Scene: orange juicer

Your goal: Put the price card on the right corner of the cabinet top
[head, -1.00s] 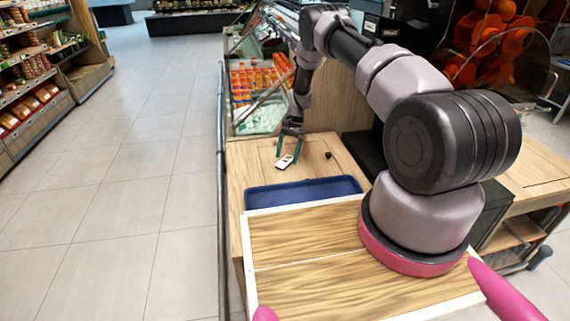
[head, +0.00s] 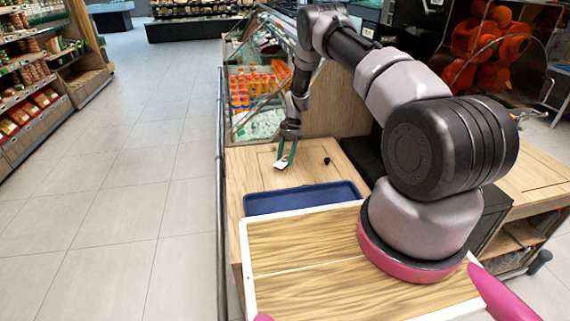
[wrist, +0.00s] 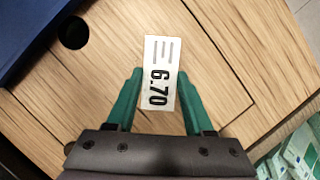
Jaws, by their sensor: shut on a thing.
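The price card (wrist: 160,72) is a small white rectangle with black bars and "6.70" on it. My gripper (wrist: 160,78) has a green finger at each long side of the card and is shut on it. In the head view, the card (head: 283,163) shows at the fingertips of my gripper (head: 286,158), low over the wooden cabinet top (head: 250,175). I cannot tell whether the card touches the wood. The cabinet top (wrist: 110,75) fills most of the wrist view.
A blue tray (head: 300,199) stands on the near part of the cabinet top. A small round black spot (head: 326,161) lies right of the card. A glass case with orange bottles (head: 252,83) stands behind. Bare wood surrounds the card.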

